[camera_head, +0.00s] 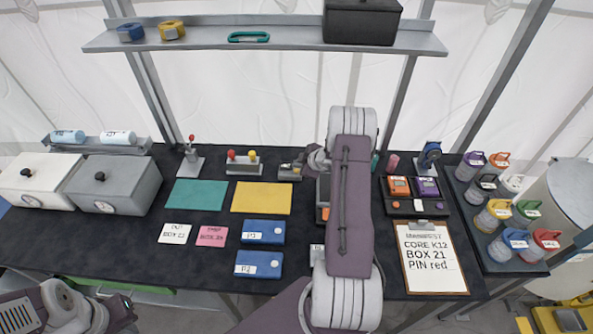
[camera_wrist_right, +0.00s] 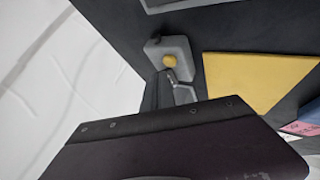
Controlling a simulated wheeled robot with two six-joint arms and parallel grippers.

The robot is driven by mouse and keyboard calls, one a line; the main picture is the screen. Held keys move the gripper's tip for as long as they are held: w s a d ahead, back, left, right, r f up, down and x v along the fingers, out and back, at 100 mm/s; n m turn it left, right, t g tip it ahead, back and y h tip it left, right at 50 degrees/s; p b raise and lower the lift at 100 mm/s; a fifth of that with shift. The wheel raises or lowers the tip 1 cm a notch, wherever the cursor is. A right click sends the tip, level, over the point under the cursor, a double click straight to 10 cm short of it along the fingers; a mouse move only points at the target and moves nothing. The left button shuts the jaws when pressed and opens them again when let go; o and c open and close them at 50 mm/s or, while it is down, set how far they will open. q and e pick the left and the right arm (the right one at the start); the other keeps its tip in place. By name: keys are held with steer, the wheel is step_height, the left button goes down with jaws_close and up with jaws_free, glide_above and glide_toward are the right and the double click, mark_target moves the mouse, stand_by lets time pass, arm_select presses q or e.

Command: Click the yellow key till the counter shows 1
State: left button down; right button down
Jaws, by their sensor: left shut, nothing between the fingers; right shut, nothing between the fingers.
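The yellow key (camera_wrist_right: 169,60) is a small rounded button on a grey block (camera_wrist_right: 156,46) in the right wrist view. In the head view this grey block (camera_head: 287,176) sits behind the yellow mat's right end. My right gripper (camera_head: 301,164) is shut and empty close by the block. In the right wrist view its fingertips (camera_wrist_right: 172,80) are right beside the key; I cannot tell whether they touch it. No counter number is readable. My left gripper (camera_head: 126,304) is shut and empty at the lower left, away from the block and only partly clear.
A yellow mat (camera_head: 262,198) lies in front of the block. A stand with red and yellow knobs (camera_head: 243,168) is to its left. My right arm hides part of the table's middle. A clipboard (camera_head: 431,275) and a caddy of bottles (camera_head: 463,190) are further right.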

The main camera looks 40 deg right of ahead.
mark_target(298, 171)
steer(key=shift+f, duration=0.15)
steer(key=shift+f, duration=0.3)
stand_by(0.3)
steer(key=shift+f+b, duration=0.5)
steer(key=shift+b, duration=0.1)
stand_by(0.4)
stand_by(0.3)
steer(key=shift+r+p, duration=0.9)
steer(key=shift+r, duration=0.05)
step_height(298, 171, up, 5)
steer(key=p, duration=0.4)
steer(key=shift+p, duration=0.4)
